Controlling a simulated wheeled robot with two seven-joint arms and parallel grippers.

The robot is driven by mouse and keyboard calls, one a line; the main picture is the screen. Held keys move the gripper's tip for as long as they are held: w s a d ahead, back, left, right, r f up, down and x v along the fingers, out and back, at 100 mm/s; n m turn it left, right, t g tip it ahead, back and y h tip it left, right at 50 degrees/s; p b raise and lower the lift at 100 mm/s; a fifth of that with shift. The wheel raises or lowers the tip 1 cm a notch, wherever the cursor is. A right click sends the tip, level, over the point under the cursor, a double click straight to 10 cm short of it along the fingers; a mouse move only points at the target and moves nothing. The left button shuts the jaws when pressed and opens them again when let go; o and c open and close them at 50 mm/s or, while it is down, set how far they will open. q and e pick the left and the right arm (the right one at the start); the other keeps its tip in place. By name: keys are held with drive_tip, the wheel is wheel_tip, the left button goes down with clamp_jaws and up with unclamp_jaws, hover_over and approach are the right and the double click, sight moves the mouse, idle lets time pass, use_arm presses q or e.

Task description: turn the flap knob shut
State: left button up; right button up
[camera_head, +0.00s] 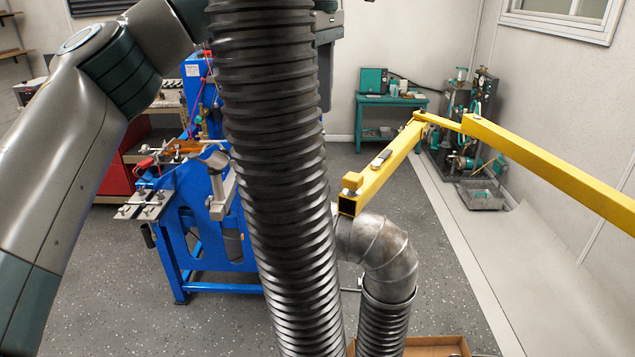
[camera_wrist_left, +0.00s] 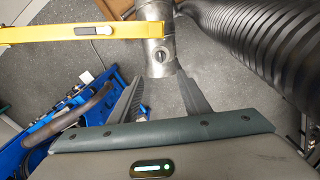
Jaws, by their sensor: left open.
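The flap knob (camera_wrist_left: 165,51) shows in the left wrist view as a small round fitting on the side of a grey metal duct (camera_wrist_left: 155,30). Which way it is turned is too small to tell. In the head view the metal elbow duct (camera_head: 388,258) stands right of a thick black ribbed hose; I cannot make out the knob there. My left gripper (camera_wrist_left: 160,77) is open, its two fingers apart on either side of the duct's lower part in the picture, with the knob beyond the tips. I see no contact with the knob. My right gripper is not in view.
The black ribbed hose (camera_head: 275,180) crosses the head view and hides much behind it. A yellow boom (camera_head: 385,170) runs close over the duct. A blue engine stand (camera_head: 205,220) is at left. A cardboard box (camera_head: 430,345) is below.

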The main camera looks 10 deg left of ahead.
sight(317, 190)
use_arm(q)
wheel_tip(317, 190, down, 17)
drive_tip(key=p, duration=0.3)
drive_tip(key=shift+r+p, duration=0.1)
drive_tip(key=shift+p, duration=0.25)
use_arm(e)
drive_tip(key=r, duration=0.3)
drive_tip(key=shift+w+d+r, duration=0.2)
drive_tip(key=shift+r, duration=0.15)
use_arm(q)
drive_tip(key=c, duration=1)
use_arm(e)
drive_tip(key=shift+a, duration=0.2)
